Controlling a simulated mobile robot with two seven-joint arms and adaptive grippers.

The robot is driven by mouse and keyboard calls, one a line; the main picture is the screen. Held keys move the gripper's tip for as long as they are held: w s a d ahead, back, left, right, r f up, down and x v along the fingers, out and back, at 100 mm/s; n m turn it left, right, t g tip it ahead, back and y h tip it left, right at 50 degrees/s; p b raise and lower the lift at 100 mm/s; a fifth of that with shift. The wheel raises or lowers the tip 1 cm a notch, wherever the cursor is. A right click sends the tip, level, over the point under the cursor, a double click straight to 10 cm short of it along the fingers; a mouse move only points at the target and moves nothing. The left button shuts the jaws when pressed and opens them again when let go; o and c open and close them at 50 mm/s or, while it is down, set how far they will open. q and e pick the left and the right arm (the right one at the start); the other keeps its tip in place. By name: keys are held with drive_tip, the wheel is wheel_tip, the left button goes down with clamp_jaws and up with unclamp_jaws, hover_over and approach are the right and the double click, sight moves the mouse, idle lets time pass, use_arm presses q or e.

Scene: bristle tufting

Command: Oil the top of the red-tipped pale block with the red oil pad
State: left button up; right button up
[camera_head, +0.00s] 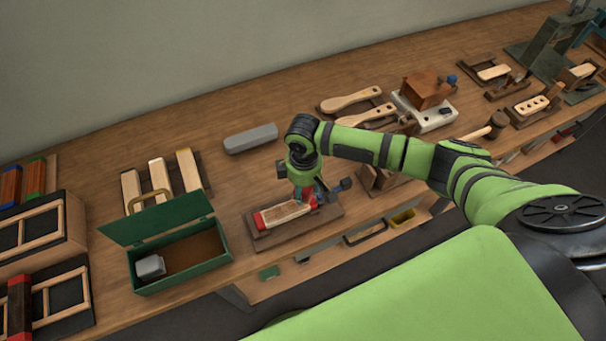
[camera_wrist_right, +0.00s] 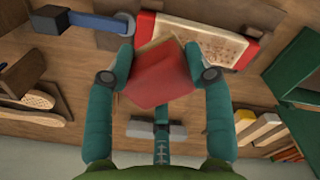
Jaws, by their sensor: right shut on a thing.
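The red-tipped pale block (camera_head: 281,214) lies flat in a dark wooden holder (camera_head: 262,240) near the table's front edge. Its pale top is speckled with rows of small marks, and both ends are red. My right gripper (camera_head: 306,193) points down over the block's right end. In the right wrist view the gripper (camera_wrist_right: 165,65) is shut on the red oil pad (camera_wrist_right: 160,78). The pad overlaps part of the block (camera_wrist_right: 222,42) there; I cannot tell whether they touch. In the head view the pad is mostly hidden by the gripper. My left gripper is not in view.
A blue-handled clamp (camera_wrist_right: 98,25) sits beside the holder. An open green box (camera_head: 185,283) with a grey piece inside stands to the left. A long grey block (camera_head: 250,138) lies behind. Several pale blocks (camera_head: 160,177) rest on a rack, and paddle-shaped brushes (camera_head: 350,99) lie farther right.

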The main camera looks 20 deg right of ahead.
drive_tip(key=shift+d+r+p, duration=0.15)
drive_tip(key=shift+r+p, duration=0.2)
drive_tip(key=shift+r, duration=0.25)
drive_tip(key=shift+w+r+p, duration=0.15)
drive_tip(key=shift+r+p, duration=0.3)
drive_tip(key=shift+r, duration=0.15)
drive_tip(key=shift+s+r, duration=0.2)
drive_tip(key=shift+r, duration=0.3)
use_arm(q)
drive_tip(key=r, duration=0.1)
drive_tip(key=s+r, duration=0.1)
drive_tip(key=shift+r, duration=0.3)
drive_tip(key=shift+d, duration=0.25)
use_arm(e)
drive_tip(key=shift+w+f, duration=0.1)
drive_tip(key=shift+w, duration=0.05)
